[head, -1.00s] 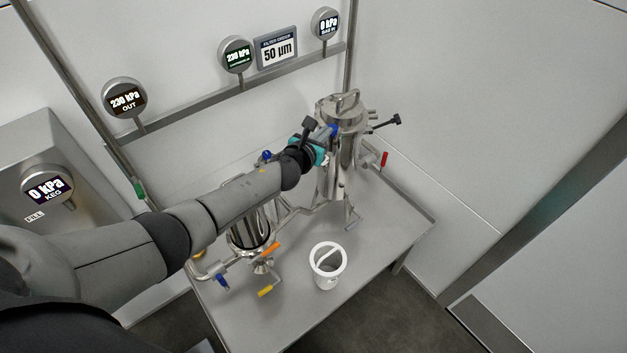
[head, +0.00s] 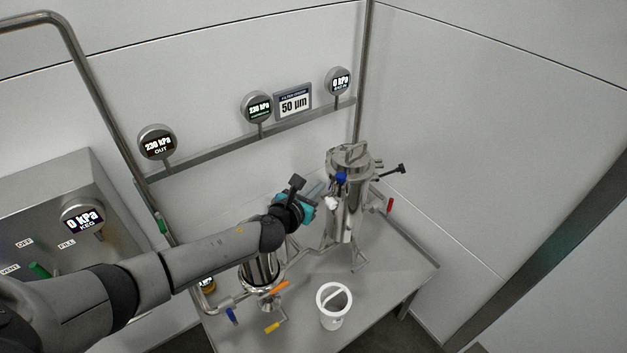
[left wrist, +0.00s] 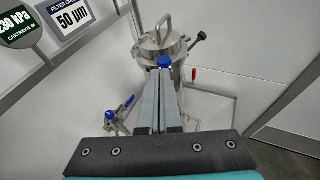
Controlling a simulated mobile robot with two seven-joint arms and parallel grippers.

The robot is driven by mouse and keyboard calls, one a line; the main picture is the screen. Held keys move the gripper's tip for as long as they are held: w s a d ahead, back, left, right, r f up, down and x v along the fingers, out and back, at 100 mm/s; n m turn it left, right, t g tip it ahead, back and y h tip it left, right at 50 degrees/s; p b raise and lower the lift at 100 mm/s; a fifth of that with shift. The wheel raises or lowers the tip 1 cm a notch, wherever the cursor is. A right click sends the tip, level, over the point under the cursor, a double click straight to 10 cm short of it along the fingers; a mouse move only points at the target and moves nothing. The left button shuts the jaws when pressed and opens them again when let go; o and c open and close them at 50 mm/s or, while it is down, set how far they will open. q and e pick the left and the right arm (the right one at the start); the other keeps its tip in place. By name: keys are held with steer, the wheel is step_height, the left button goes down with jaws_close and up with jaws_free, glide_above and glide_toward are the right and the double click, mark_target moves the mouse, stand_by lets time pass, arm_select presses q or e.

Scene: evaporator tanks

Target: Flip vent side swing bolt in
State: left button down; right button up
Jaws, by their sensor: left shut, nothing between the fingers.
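The tall steel filter vessel (head: 345,205) stands on the table with its lid and top handle on. A swing bolt with a black knob (head: 401,168) sticks outward from the right of the lid; it also shows in the left wrist view (left wrist: 201,36). My right gripper is not in view.
A second, lower steel vessel (head: 262,270) stands partly behind my left arm, with orange and yellow valve handles near it. A red handle (head: 390,204) is right of the tall vessel. Gauges hang on the wall rail (head: 230,140).

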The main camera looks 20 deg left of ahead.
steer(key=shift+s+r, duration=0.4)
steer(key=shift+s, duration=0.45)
steer(key=shift+p, duration=0.3)
